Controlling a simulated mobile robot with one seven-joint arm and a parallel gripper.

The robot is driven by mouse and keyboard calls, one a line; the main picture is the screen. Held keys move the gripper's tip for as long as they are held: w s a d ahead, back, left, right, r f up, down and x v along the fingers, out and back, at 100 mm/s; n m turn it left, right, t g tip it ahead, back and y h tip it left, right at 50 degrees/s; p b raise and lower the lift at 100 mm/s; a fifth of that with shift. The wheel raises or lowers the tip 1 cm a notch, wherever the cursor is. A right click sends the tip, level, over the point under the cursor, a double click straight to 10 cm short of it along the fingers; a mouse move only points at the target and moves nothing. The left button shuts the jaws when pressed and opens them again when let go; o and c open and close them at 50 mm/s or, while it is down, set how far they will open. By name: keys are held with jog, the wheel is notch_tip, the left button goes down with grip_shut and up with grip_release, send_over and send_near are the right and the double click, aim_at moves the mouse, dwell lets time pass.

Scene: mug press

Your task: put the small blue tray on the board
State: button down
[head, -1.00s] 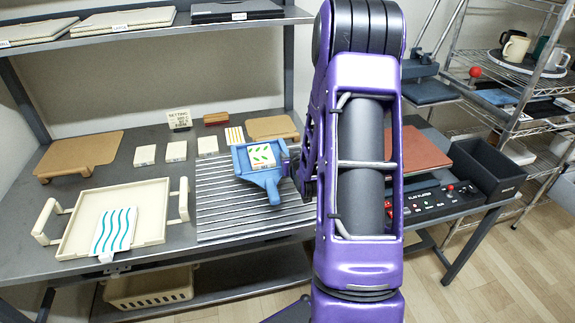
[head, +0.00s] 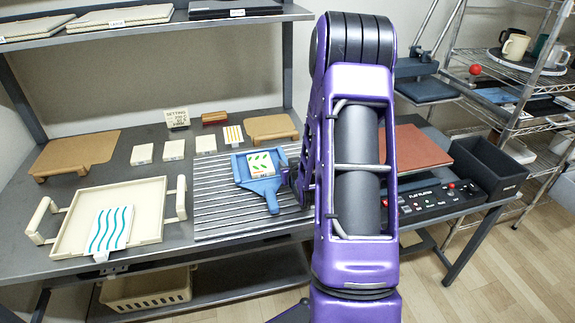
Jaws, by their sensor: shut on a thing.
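The small blue tray (head: 241,172) is over the ridged metal board (head: 225,213), with its handle pointing toward the front. A white tile with green marks (head: 262,163) lies in it. My gripper (head: 287,177) is at the tray's right side, shut on it; my arm hides most of the gripper and its fingertips. I cannot tell whether the tray's underside touches the ridges. Tan wooden boards stand at the back left (head: 78,153) and behind the tray (head: 270,127).
A cream tray with handles (head: 150,235) holds a tile with blue waves (head: 110,230) at the left. Several small tiles (head: 174,150) and a sign (head: 177,118) stand behind. A press with a control panel (head: 440,203) and a dark bin (head: 490,168) are at the right.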

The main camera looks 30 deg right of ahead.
jog(key=c, duration=0.8)
grip_release()
jog(key=shift+o, duration=0.2)
jog(key=shift+r, duration=0.15)
jog(key=shift+r+p, duration=0.25)
jog(key=shift+p, duration=0.25)
jog(key=p+v, duration=0.1)
jog(key=v, duration=1.1)
jog(key=shift+r, duration=0.15)
